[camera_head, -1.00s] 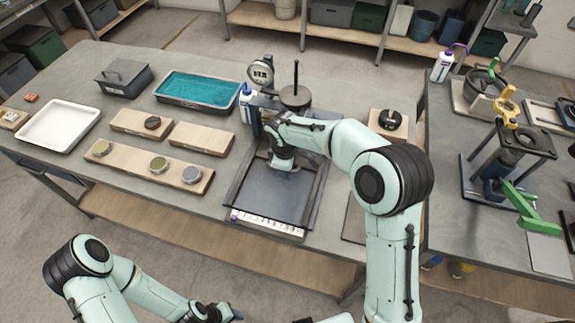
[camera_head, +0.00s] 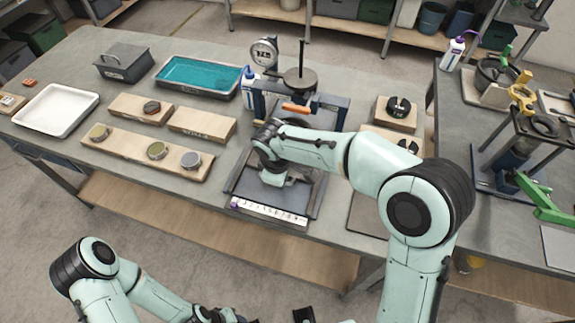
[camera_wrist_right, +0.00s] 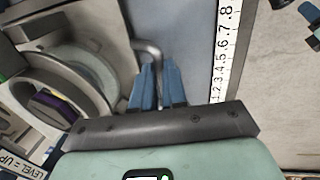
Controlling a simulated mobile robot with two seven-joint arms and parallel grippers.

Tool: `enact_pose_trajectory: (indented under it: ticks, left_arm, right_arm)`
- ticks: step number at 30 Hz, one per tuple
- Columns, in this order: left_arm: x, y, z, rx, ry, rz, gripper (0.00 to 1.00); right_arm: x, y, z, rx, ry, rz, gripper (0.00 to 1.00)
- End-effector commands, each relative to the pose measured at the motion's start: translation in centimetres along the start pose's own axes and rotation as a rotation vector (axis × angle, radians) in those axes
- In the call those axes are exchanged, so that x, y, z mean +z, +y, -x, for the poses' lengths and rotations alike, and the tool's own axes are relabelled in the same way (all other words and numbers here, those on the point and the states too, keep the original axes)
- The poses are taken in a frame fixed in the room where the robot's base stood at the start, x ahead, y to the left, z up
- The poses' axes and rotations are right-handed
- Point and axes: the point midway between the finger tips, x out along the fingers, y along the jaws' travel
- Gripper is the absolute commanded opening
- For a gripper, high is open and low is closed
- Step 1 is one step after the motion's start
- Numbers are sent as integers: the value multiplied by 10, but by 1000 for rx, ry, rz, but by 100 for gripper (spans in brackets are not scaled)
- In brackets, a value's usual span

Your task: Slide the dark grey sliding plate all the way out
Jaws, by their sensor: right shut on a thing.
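The dark grey sliding plate (camera_head: 288,201) lies in a low dark fixture near the table's front edge, behind a white number scale (camera_head: 268,213). My right gripper (camera_head: 272,180) is low over the plate and hides part of it. In the right wrist view, the blue fingers of my right gripper (camera_wrist_right: 158,84) are closed on a bent grey handle (camera_wrist_right: 149,52). The scale also shows there (camera_wrist_right: 223,55), to the right of the fingers. My left gripper (camera_head: 228,315) is at the bottom edge, away from the table, and its fingers are not clear.
A blue bridge frame (camera_head: 337,103) with an orange part (camera_head: 296,108) and a round dial (camera_head: 264,54) stands behind the plate. Wooden boards (camera_head: 140,158) lie to the left. A white bottle (camera_head: 248,85) stands close by. The floor before the table is open.

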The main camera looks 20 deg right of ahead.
Motion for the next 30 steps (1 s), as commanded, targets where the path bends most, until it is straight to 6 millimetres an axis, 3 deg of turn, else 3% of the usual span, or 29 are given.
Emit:
enact_pose_trajectory:
  ticks: [6,12,29,30]
  left_arm:
    - [5,-9,-21,-3,-9,3,43]
    - [6,-12,-29,-4,-12,4,43]
    - [6,-14,-32,-5,-13,5,43]
    - [6,-14,-32,-5,-13,5,43]
  right_arm:
    - [-1,-46,8,1,4,4,0]
    - [-1,-72,14,1,3,2,0]
    - [-2,-87,17,-3,1,1,0]
    - [-2,-87,17,-3,1,1,19]
